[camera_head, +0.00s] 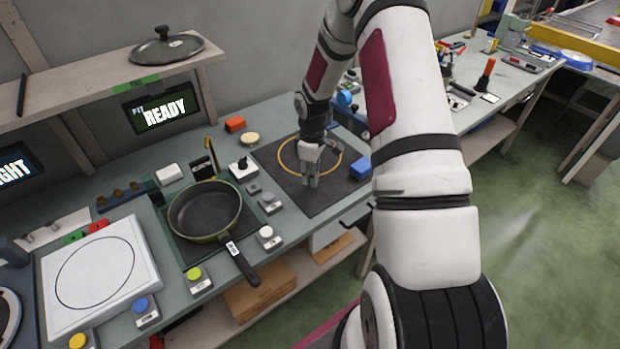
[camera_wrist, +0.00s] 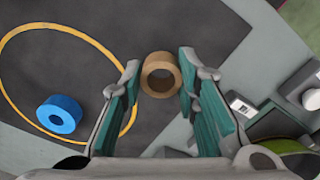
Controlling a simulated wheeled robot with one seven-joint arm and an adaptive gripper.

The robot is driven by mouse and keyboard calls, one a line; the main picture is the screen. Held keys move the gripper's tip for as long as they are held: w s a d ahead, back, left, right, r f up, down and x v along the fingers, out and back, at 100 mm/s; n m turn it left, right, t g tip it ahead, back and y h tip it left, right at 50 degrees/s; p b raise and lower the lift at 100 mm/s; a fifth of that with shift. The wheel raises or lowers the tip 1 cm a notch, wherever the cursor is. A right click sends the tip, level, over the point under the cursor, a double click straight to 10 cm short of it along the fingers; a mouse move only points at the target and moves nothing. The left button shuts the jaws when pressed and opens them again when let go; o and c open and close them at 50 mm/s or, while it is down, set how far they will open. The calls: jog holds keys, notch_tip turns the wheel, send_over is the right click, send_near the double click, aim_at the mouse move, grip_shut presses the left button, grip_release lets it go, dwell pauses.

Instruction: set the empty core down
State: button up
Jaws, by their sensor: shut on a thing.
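The empty core (camera_wrist: 160,75) is a short tan cardboard ring with an open middle, seen in the wrist view. My gripper (camera_wrist: 160,70) has a finger on each side of it and is shut on it. In the head view my gripper (camera_head: 311,182) points down low over the front part of the dark mat (camera_head: 285,186). The core cannot be made out there, and I cannot tell whether it touches the mat. A yellow circle (camera_wrist: 92,38) on the mat lies left of the core in the wrist view.
A blue ring (camera_wrist: 58,115) lies inside the yellow circle. A blue block (camera_head: 360,168) sits at the mat's right. A frying pan (camera_head: 205,210) and several button boxes, one with a white top (camera_head: 268,236), stand to the left.

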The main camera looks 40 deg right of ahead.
jog(key=shift+w, duration=0.6)
jog(key=shift+w+f+p, duration=0.2)
jog(key=shift+f+p, duration=0.15)
jog(key=shift+f, duration=1.45)
jog(key=shift+f, duration=0.1)
jog(key=o, duration=0.9)
